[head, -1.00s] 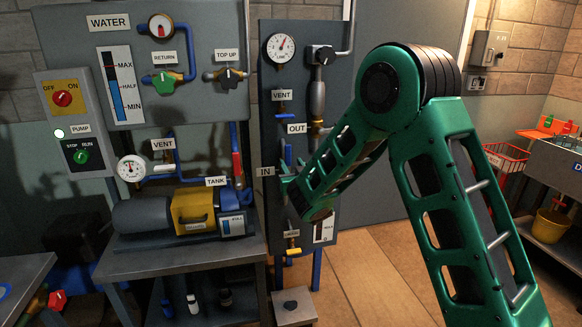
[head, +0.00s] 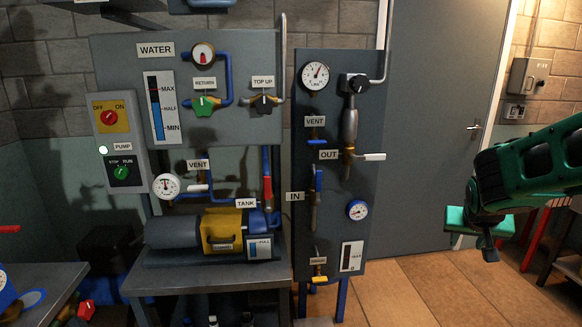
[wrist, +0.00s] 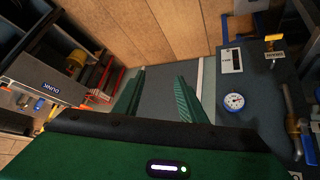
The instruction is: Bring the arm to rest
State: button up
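My arm (head: 545,165) reaches in from the right edge of the head view, in front of the door and floor at the right. My gripper (head: 487,243) hangs at its end, to the right of and apart from the tall grey pipe panel (head: 372,215). In the wrist view my gripper (wrist: 159,78) has its two green fingers apart, with nothing between them. The head view does not show the finger gap clearly.
The pipe panel carries valves, including a blue IN lever (head: 318,181) standing upright and a white OUT lever (head: 369,157) lying sideways. Left stand the WATER panel (head: 240,125) and the pump bench (head: 205,280). The floor (head: 400,290) before the door is clear.

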jog(key=s+a+g+y, duration=0.1)
jog(key=s+g+y, duration=0.1)
jog(key=s, duration=1.3)
jog(key=s+a+f+m+g+y, duration=0.1)
jog(key=s+g, duration=0.3)
jog(key=s, duration=1.1)
jog(key=shift+a+f+m+y, duration=0.3)
jog(key=shift+a+y, duration=0.25)
jog(key=shift+y, duration=0.25)
jog(key=shift+s, duration=0.1)
jog(key=shift+c, duration=0.9)
